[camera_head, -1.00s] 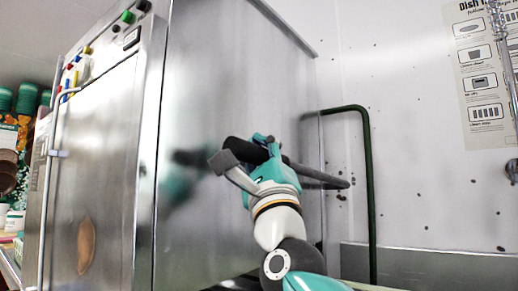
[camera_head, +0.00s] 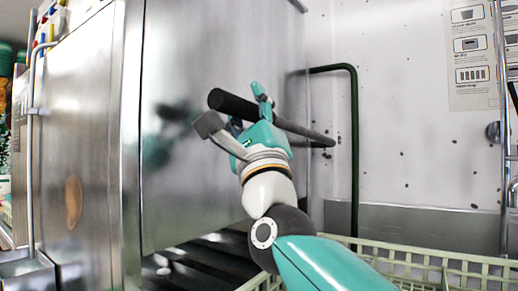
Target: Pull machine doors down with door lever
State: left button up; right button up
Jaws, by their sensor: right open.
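The machine is a tall stainless steel box (camera_head: 210,60) with a closed-looking front door (camera_head: 85,150) at the left. The door lever (camera_head: 232,103) is a dark bar with a thick black end, slanting down to the right along the machine's side. My right gripper (camera_head: 236,108) is open at the lever's thick end. One grey-padded finger is left of and below the bar, and a teal finger is above it. The bar passes between them in the picture; contact cannot be told. The gripper body hides part of the lever. My left gripper is out of view.
A dark green bent pipe (camera_head: 355,150) stands right of the machine by the white wall (camera_head: 420,140). A pale green rack (camera_head: 440,265) is at lower right. A vertical metal pipe (camera_head: 502,100) and a poster (camera_head: 474,60) are at far right.

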jog(key=v, duration=0.9)
jog(key=shift+s+f, duration=0.2)
jog(key=shift+f, duration=0.1)
